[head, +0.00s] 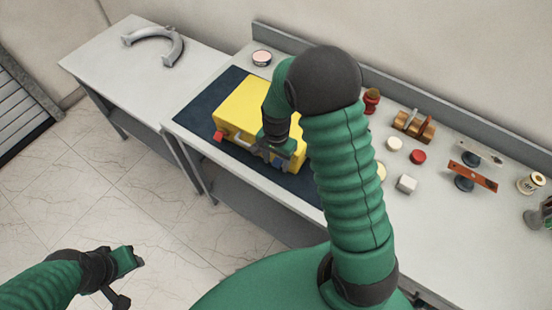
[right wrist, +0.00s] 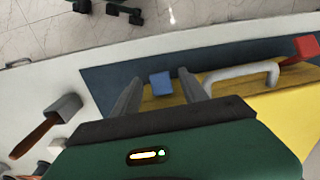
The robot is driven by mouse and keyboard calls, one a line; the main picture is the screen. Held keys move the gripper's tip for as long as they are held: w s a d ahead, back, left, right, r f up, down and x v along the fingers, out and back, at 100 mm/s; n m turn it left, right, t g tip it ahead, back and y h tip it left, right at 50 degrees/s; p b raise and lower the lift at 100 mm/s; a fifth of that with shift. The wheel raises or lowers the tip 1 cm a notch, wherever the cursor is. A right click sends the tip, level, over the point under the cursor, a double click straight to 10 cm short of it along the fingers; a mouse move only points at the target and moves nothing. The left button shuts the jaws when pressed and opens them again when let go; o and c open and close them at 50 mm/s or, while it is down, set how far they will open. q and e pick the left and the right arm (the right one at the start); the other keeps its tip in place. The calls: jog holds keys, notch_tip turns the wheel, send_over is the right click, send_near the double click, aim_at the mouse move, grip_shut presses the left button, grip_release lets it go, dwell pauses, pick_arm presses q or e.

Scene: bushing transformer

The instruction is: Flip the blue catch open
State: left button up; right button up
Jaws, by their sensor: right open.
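The yellow case (head: 240,103) lies on a dark blue mat (head: 190,115) on the workbench. The blue catch (right wrist: 161,83) is a small blue block at the case's edge in the right wrist view; in the head view it is hidden by my right gripper. My right gripper (head: 277,154) is over the case's front edge. Its two fingers are open, and the catch appears between their tips; I cannot tell whether they touch it. My left gripper (head: 136,262) is low at the left, away from the bench, and its opening is unclear.
Beside the catch, the case has a pale handle (right wrist: 238,73) and a red block (right wrist: 303,48). A round tin (head: 262,58) stands behind the case. Several small parts, including a red disc (head: 418,157), lie right of my right arm. A side table (head: 110,62) holds a grey curved part (head: 165,42).

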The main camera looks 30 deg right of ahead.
jog(key=shift+s, duration=0.1)
jog(key=shift+w, duration=0.25)
jog(key=c, duration=0.6)
grip_shut()
jog(key=shift+s+f, duration=0.1)
jog(key=shift+s+a+f+t+h+p, duration=0.15)
jog(key=shift+a+f+t+h, duration=0.2)
jog(key=shift+h, duration=0.4)
jog(key=shift+s+a+f+t+h+p, duration=0.1)
jog(key=shift+a+f+t+h+p, duration=0.2)
jog(key=shift+h, duration=0.45)
jog(key=shift+r, duration=0.1)
jog(key=o, duration=0.6)
grip_release()
